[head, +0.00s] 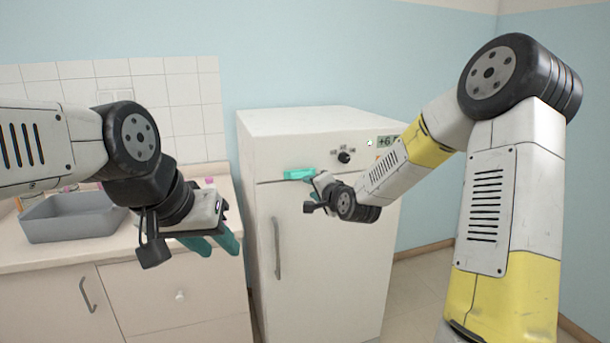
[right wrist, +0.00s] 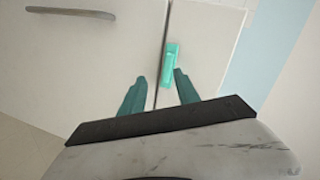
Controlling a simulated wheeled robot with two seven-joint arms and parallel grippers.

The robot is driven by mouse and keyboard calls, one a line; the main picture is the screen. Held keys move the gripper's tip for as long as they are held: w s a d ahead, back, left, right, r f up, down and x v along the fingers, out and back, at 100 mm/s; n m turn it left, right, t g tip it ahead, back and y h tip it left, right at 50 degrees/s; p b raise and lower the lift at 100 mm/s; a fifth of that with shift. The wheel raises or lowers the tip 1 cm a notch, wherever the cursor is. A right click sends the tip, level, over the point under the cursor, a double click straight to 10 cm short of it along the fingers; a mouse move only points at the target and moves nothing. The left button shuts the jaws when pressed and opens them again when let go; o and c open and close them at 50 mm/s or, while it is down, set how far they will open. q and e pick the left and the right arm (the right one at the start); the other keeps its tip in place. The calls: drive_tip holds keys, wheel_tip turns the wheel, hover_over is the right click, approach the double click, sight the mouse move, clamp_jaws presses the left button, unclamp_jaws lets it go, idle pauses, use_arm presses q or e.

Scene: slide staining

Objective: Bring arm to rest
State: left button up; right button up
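My right gripper (right wrist: 159,78) is in front of the white fridge-like cabinet (head: 325,260). Its two teal fingers are apart in the right wrist view, with nothing gripped between them. A teal block-like piece (head: 299,174) is at the seam at the top of the cabinet door. The right wrist view shows it (right wrist: 171,65) just beyond the fingertips, nearer the right-hand finger; whether they touch I cannot tell. My left gripper (head: 212,243) hangs in front of the counter with its teal fingers spread and empty.
A grey tray (head: 70,231) stands on the counter (head: 22,258) at the left, with small partly hidden items behind it. The cabinet has a knob (head: 344,157), a small display (head: 387,141) and a vertical door handle (head: 277,248). Floor is clear at the right.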

drive_tip(key=s+d+r+n+g+h, duration=0.1)
drive_tip(key=s+d+r+n+g, duration=0.1)
drive_tip(key=s, duration=1)
drive_tip(key=s+d+r+n+g+h, duration=0.1)
drive_tip(key=s+d+r+n+g, duration=0.1)
drive_tip(key=s, duration=1)
drive_tip(key=s+d+r+n+g+h, duration=0.1)
drive_tip(key=s+d+n+g, duration=0.3)
drive_tip(key=s, duration=0.8)
drive_tip(key=d+r+n, duration=0.1)
drive_tip(key=d+n, duration=0.1)
drive_tip(key=d, duration=0.1)
drive_tip(key=shift+s+d+h, duration=0.15)
drive_tip(key=shift+s+h, duration=0.1)
drive_tip(key=shift+h, duration=0.05)
drive_tip(key=shift+c, duration=0.2)
